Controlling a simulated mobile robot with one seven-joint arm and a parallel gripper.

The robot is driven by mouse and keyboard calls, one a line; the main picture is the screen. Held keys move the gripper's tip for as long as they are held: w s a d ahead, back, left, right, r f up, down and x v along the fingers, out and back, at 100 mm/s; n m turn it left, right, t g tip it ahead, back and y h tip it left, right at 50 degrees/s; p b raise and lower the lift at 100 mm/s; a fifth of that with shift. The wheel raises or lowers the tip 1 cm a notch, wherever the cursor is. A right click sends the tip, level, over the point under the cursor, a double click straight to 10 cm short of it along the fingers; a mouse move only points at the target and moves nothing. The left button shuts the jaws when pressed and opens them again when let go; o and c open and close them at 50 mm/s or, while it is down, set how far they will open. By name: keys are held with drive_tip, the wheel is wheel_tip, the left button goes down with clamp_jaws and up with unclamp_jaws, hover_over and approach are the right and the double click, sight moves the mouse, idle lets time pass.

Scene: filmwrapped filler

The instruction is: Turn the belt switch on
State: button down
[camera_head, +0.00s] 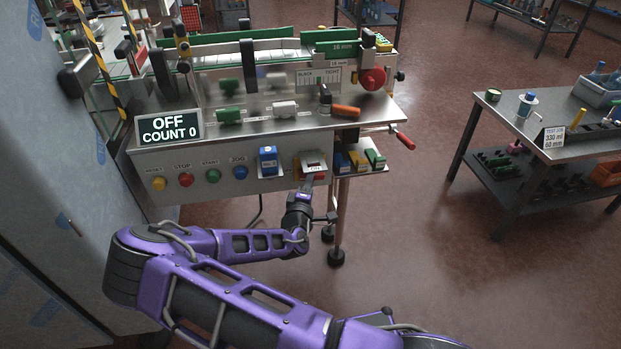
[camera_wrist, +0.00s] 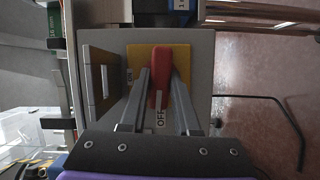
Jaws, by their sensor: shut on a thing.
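The belt switch is a red handle (camera_wrist: 158,78) on a yellow plate (camera_wrist: 134,61), set in a grey box on the machine's front panel (camera_head: 218,187). In the wrist view, an ON label (camera_wrist: 129,75) is at the left of the plate and an OFF label (camera_wrist: 160,116) is below. The handle lies lengthwise towards OFF. My gripper (camera_wrist: 161,80) has one finger on each side of the handle and is shut on it. In the head view, my gripper (camera_head: 309,183) reaches up to the panel and partly hides the switch. The display (camera_head: 168,127) reads OFF, COUNT 0.
Left of the switch are yellow, red (camera_head: 186,180), green (camera_head: 213,175) and blue buttons and a blue box (camera_head: 267,161). A small shelf with coloured blocks (camera_head: 375,158) and a red-handled crank (camera_head: 405,141) are close on the right. Open floor lies towards the right table (camera_head: 520,133).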

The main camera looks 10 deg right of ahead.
drive_tip(key=m+g+y, duration=0.1)
drive_tip(key=m, duration=0.2)
drive_tip(key=m+g+y, duration=0.1)
drive_tip(key=m+y, duration=0.1)
drive_tip(key=m, duration=0.1)
drive_tip(key=m+y+b, duration=0.1)
drive_tip(key=m, duration=0.3)
drive_tip(key=shift+d+r+g+y, duration=0.15)
drive_tip(key=shift+d+g+y, duration=0.15)
drive_tip(key=shift+g, duration=0.1)
drive_tip(key=shift+r+m+y+b, duration=0.1)
drive_tip(key=shift+m+y+b, duration=0.9)
drive_tip(key=shift+m+b, duration=0.35)
drive_tip(key=c, duration=0.6)
unclamp_jaws()
drive_tip(key=shift+c, duration=0.2)
